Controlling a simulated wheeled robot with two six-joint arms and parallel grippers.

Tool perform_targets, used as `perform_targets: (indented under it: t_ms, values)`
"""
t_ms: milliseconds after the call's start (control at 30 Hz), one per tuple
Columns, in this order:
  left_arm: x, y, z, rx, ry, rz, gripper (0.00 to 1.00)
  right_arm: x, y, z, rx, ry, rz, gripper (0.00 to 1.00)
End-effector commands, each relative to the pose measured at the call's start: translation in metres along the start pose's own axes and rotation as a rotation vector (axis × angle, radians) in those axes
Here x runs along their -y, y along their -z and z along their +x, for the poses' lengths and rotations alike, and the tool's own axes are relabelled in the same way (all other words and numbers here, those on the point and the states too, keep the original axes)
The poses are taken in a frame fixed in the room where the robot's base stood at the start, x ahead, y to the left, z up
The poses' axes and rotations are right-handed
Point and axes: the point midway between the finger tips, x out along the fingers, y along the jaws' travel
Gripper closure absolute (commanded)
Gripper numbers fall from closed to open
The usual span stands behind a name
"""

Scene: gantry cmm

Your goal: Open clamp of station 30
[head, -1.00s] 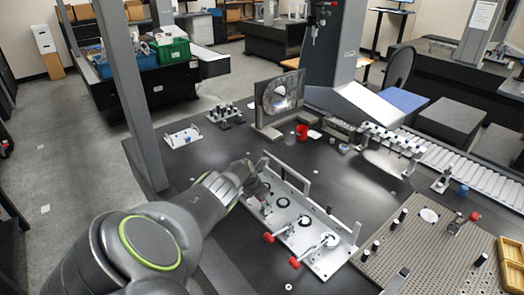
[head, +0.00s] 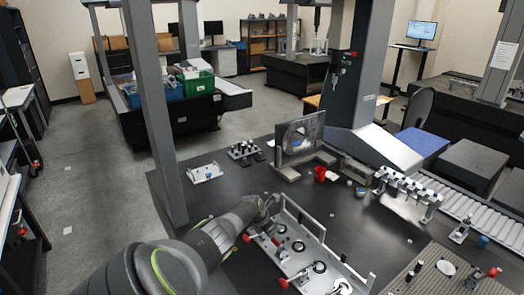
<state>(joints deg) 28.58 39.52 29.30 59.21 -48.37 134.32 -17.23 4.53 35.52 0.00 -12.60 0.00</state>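A light metal fixture plate (head: 318,252) with a row of toggle clamps and round dark-ringed seats lies on the dark table. One clamp's red handle (head: 247,238) shows just below my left gripper and points left. A second clamp's red handle (head: 283,283) lies further toward the front. I cannot read any station numbers, so I cannot tell which clamp is station 30. My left gripper (head: 268,206) is at the plate's far left end, above and beside the first handle. Its fingers are small and partly hidden by the wrist. My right gripper is not in view.
A grey upright post (head: 157,110) stands left of my arm. A perforated plate (head: 440,278) lies at front right. Dark table between them is clear.

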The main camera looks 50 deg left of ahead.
Motion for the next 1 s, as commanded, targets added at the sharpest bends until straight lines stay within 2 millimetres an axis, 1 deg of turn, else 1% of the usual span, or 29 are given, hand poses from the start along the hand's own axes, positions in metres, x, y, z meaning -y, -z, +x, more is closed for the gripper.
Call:
perform_targets:
  t_ms: [33, 133, 200, 467, 800, 1000]
  values:
    - [0.000, 0.000, -0.008, 0.000, -0.001, 0.003, 0.40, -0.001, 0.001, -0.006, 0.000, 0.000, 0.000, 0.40]
    - [0.001, 0.000, -0.018, -0.001, -0.001, 0.003, 0.40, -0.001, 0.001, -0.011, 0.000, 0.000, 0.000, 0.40]
    - [-0.001, 0.001, -0.020, 0.000, -0.001, 0.003, 0.40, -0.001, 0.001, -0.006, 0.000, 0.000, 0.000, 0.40]
    - [0.001, 0.001, -0.042, -0.001, -0.001, 0.005, 0.40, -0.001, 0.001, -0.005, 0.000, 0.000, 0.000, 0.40]
    - [0.000, 0.000, -0.082, 0.000, -0.002, 0.004, 0.40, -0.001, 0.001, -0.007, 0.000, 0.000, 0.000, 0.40]
    - [0.000, 0.000, -0.096, -0.001, 0.000, 0.002, 0.40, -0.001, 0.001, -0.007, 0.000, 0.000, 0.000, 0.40]
